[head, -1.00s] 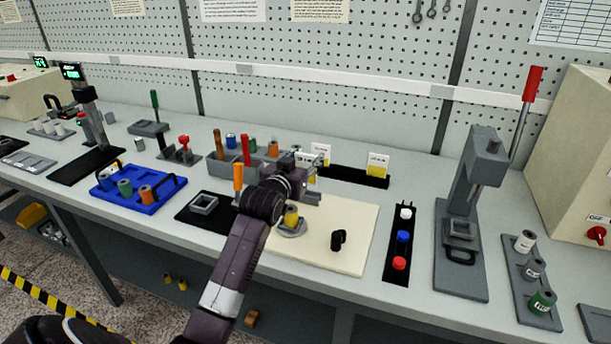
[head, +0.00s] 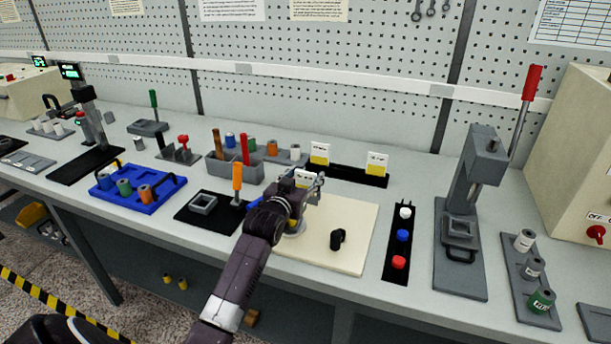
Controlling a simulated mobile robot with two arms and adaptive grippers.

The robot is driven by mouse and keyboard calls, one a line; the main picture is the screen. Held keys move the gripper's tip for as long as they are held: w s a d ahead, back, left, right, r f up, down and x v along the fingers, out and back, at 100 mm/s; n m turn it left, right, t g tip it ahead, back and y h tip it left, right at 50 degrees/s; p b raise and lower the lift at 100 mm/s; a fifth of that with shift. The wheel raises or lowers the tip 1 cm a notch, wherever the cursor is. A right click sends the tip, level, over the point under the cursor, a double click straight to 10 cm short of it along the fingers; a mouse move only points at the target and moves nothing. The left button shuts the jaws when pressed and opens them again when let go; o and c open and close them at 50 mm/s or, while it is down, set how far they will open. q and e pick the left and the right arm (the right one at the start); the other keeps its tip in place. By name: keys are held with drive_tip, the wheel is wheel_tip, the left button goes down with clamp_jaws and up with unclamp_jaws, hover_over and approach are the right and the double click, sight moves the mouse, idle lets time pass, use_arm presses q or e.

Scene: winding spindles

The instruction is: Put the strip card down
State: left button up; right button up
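My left gripper (head: 314,184) is over the back left part of the cream board (head: 340,255). A white strip card (head: 303,177) with printed text is at its fingers, and the gripper appears shut on it, above the board. The fingertips are small and partly hidden by the wrist. Two similar white and yellow cards, a left one (head: 320,153) and a right one (head: 377,163), stand upright in the black rack (head: 345,174) behind the board. My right gripper is not in view.
A small black piece (head: 337,240) lies on the board. A yellow spool on a grey disc is mostly hidden behind my wrist. A black tray (head: 397,273) with coloured caps stands right of the board, then a press (head: 461,250). A grey bin (head: 234,170) is at the back left.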

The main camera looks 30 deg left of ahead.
use_arm(q)
drive_tip(key=shift+o, duration=0.7)
drive_tip(key=shift+r, duration=0.3)
drive_tip(key=shift+s+d+f, duration=0.1)
drive_tip(key=shift+s+f, duration=0.05)
drive_tip(key=shift+s, duration=0.2)
drive_tip(key=b+v, duration=0.1)
drive_tip(key=v, duration=1)
drive_tip(key=shift+s+d, duration=0.1)
drive_tip(key=shift+s, duration=0.05)
